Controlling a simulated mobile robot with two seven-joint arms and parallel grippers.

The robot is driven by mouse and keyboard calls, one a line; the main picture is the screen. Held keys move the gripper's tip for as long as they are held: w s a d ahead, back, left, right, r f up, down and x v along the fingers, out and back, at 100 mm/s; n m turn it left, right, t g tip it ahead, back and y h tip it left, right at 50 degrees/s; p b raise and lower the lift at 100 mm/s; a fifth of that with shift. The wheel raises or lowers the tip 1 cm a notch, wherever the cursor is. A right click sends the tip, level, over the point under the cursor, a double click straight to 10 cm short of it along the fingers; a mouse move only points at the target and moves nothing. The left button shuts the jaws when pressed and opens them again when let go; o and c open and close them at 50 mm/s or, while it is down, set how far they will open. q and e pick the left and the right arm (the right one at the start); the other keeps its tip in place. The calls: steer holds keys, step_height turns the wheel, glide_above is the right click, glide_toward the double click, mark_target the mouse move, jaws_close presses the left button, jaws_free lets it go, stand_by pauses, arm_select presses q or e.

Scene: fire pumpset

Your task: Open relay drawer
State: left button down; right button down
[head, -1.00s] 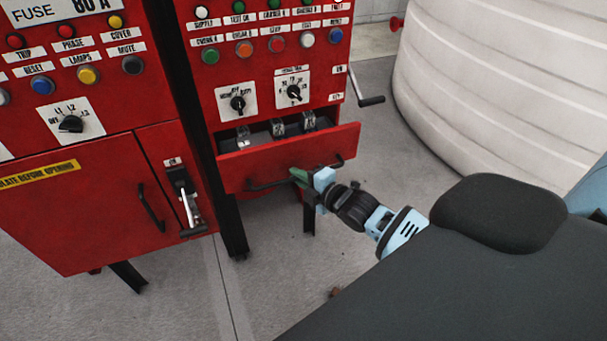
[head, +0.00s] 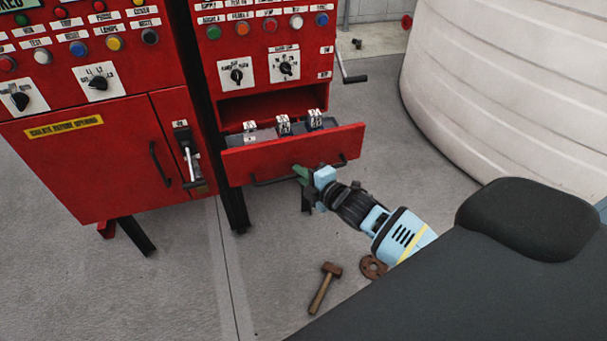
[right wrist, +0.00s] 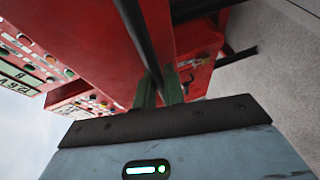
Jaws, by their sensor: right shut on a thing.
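The red relay drawer (head: 293,153) stands pulled out from the right-hand red cabinet in the head view. Several clear relays (head: 284,125) show inside it, and a dark opening is above it. A black bar handle (head: 272,181) runs along the drawer front. My right gripper (head: 303,173) is shut on this handle near its middle. In the right wrist view, the green fingers (right wrist: 160,92) close around the black bar (right wrist: 138,40). My left gripper is not in view.
A left red cabinet (head: 95,155) with a lever switch (head: 190,160) stands beside the drawer. A large white tank (head: 500,90) stands to the right. A hammer (head: 325,287) and a rusty flange (head: 373,267) lie on the floor.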

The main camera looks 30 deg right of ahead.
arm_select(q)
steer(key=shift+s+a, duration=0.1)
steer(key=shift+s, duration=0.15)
arm_select(e)
steer(key=shift+s+a, duration=0.1)
steer(key=shift+s, duration=0.2)
steer(key=c, duration=1.5)
jaws_free()
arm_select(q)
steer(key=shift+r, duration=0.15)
arm_select(e)
steer(key=v, duration=0.7)
steer(key=shift+s, duration=0.35)
steer(key=shift+r, duration=0.1)
